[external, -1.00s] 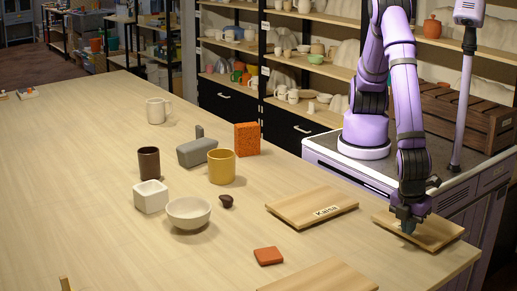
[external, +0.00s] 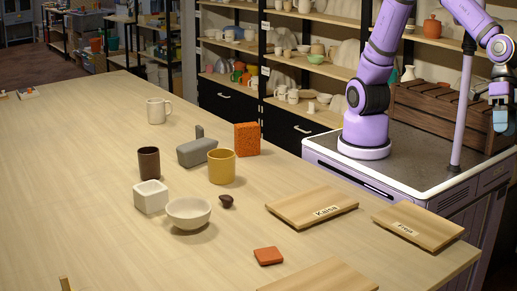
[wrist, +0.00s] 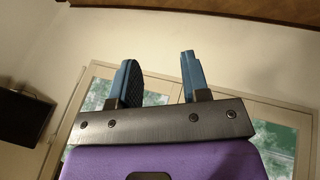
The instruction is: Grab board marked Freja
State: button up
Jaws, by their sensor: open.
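The board marked Freja (external: 418,220) lies flat on the table at the right corner in the external view, its label readable. Another board marked Kaisa or similar (external: 295,205) lies to its left. My gripper (external: 501,108) is raised at the right edge of the external view, above and well away from the Freja board. In the wrist view my gripper (wrist: 156,82) shows two blue fingers apart with nothing between them. The wrist view shows walls and windows, no board.
A third board (external: 320,277) is cut off at the bottom edge. A terracotta tile (external: 268,256), a white bowl (external: 188,212), a yellow mug (external: 221,167) and an orange block (external: 247,139) stand to the left. A wooden crate (external: 440,115) stands behind my arm.

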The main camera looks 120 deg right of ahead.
jog(key=s+r+n+t+y, duration=0.1)
jog(key=s+r+n+y, duration=0.5)
jog(key=s+r+n, duration=0.9)
jog(key=s+a+r+m+h, duration=0.1)
jog(key=s+a+m, duration=0.15)
jog(key=s, duration=0.85)
jog(key=s+a+r+m, duration=0.1)
jog(key=s+a+r, duration=0.15)
jog(key=s, duration=0.75)
jog(key=n+t+h, duration=0.9)
jog(key=n+t, duration=0.4)
jog(key=n, duration=1.1)
send_near(434, 214)
jog(key=shift+w+d+f, duration=0.1)
jog(key=shift+w, duration=2.15)
jog(key=shift+w+d, duration=0.1)
jog(key=shift+w, duration=2.15)
